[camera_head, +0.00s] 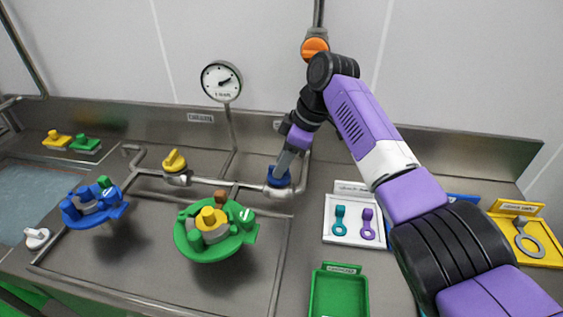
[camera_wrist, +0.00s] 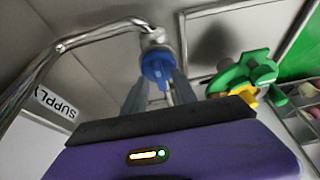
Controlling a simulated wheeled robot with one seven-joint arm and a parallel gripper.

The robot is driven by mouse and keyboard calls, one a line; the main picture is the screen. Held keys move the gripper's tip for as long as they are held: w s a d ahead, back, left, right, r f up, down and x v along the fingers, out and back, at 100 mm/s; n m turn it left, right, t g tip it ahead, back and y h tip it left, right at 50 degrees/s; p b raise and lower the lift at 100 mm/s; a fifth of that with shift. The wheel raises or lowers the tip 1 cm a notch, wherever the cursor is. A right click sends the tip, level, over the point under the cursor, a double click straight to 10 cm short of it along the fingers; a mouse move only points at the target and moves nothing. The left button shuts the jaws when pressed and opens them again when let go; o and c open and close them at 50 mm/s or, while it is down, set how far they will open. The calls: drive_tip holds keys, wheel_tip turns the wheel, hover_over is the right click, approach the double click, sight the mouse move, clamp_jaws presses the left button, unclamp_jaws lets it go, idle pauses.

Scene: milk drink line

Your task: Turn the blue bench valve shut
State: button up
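The blue bench valve (camera_head: 279,178) sits on the pipe at the back of the steel bench, right of the yellow valve. My gripper (camera_head: 284,165) reaches down to it from above, and the fingers partly hide its handle. In the wrist view the blue valve (camera_wrist: 156,66) shows its round cap and a narrow fin between my two fingers. The fingers of my gripper (camera_wrist: 161,92) stand apart, one on each side of the fin, with a gap visible. I cannot tell whether either finger touches the valve.
A yellow valve (camera_head: 175,160) and a gauge (camera_head: 222,81) are left of the blue valve. A green fixture (camera_head: 190,238) and a blue fixture (camera_head: 72,215) stand in front. A white tray (camera_head: 341,238) and a green tray (camera_head: 318,297) lie right. An orange knob (camera_head: 315,46) is above.

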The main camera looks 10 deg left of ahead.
drive_tip(key=shift+a+f, duration=0.15)
drive_tip(key=shift+f, duration=0.15)
clamp_jaws()
